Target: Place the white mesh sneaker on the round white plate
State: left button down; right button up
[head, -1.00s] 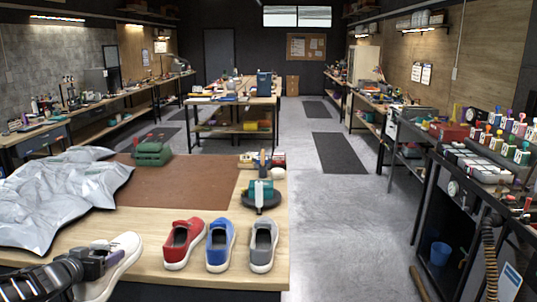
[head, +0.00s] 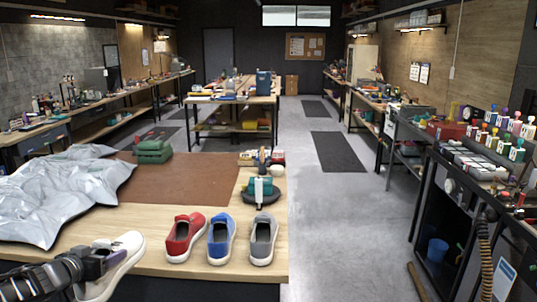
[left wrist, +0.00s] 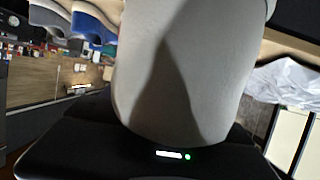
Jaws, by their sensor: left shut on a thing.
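The white mesh sneaker (head: 118,264) is at the front left of the wooden table in the head view, toe pointing away to the upper right. My left gripper (head: 92,265) is shut on its left side near the heel opening. I cannot tell whether the sole touches the table. In the left wrist view the sneaker (left wrist: 185,70) fills the middle as a large pale surface, hiding the fingertips. I see no round white plate in these views. My right gripper is not in view.
Red (head: 184,238), blue (head: 221,240) and grey (head: 263,240) shoes stand in a row right of the sneaker. Crumpled silver sheeting (head: 55,195) covers the table's left. A brown mat (head: 185,182) lies behind. Floor (head: 345,225) right of the table is clear.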

pick_arm(q)
jog(key=shift+w+d+f, duration=0.15)
jog(key=shift+d+f, duration=0.1)
jog(key=shift+d, duration=0.45)
jog(key=s+d+f, duration=0.1)
jog(key=d+f, duration=0.2)
jog(key=d, duration=1)
jog(key=s+d+f, duration=0.2)
jog(key=d+f, duration=0.2)
jog(key=d, duration=1)
jog(key=shift+s+d+f, duration=0.2)
jog(key=shift+s, duration=0.05)
jog(key=v, duration=0.4)
jog(key=shift+s+r, duration=0.15)
jog(key=shift+r, duration=0.1)
jog(key=shift+f, duration=0.1)
dwell(0.4)
